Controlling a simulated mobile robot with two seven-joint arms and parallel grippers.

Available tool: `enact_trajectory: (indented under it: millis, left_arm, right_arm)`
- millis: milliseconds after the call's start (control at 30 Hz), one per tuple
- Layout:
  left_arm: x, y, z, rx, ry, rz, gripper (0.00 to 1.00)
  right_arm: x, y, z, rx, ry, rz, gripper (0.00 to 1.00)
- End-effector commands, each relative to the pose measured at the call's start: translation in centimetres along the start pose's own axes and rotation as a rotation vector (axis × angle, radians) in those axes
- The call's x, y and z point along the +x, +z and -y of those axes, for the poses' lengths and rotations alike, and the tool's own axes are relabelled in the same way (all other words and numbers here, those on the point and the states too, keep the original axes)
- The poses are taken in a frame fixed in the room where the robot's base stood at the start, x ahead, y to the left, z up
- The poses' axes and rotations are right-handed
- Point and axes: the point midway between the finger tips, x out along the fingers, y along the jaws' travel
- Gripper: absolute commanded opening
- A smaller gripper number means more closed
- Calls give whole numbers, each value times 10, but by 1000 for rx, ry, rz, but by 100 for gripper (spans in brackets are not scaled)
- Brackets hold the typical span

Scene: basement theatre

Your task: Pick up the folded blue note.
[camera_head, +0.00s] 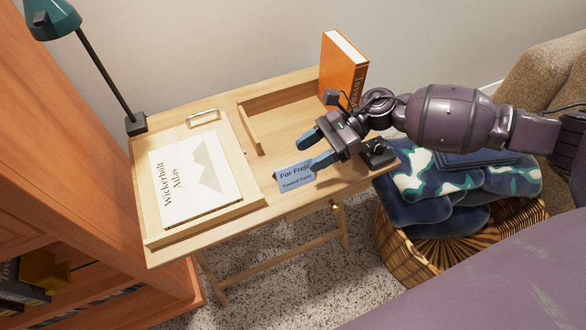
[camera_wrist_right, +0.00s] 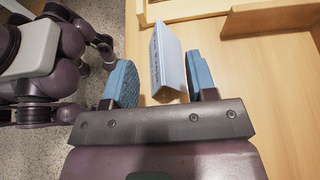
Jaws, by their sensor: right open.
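The folded blue note (camera_head: 295,178) stands like a small tent card near the front edge of the wooden desk, with dark lettering on its front face. My right gripper (camera_head: 316,150) is open, reaching in from the right just above the note. Its lower blue finger overlaps the note's right end in the head view. In the right wrist view the note (camera_wrist_right: 168,60) appears in the gap between the two blue fingers, apart from both. The gripper holds nothing. My left gripper is not recognisable in either view.
The desk (camera_head: 285,140) carries a large white atlas (camera_head: 195,180) at left and an upright orange book (camera_head: 342,68) at the back. A small black device (camera_head: 377,153) sits close to my right gripper. A wicker basket (camera_head: 400,245) with blue textiles stands to the right.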

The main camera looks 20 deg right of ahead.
Motion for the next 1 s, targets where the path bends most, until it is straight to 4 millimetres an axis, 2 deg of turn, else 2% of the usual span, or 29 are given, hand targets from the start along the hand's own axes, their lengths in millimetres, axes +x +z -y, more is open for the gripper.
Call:
enact_trajectory:
  millis: [33,200,500,567,833,867,1000]
  left_arm:
    - [1,2,-1,3,2,4,52]
    - [4,-2,-1,9,2,-7,52]
    - [3,-3,-1,10,2,-10,52]
    - [3,-2,-1,10,2,-9,52]
    - [1,-1,-1,9,2,-5,52]
    - [1,-1,-1,9,2,-5,52]
    - [1,0,-1,9,2,-5,52]
  right_arm:
    - [9,-3,0,3,5,1,52]
    - [27,-2,0,1,2,1,52]
    - [30,-1,0,0,0,0,52]
    - [30,-1,0,0,0,0,44]
    - [30,-1,0,0,0,0,3]
    - [30,-1,0,0,0,0,0]
    - [30,-1,0,1,0,0,0]
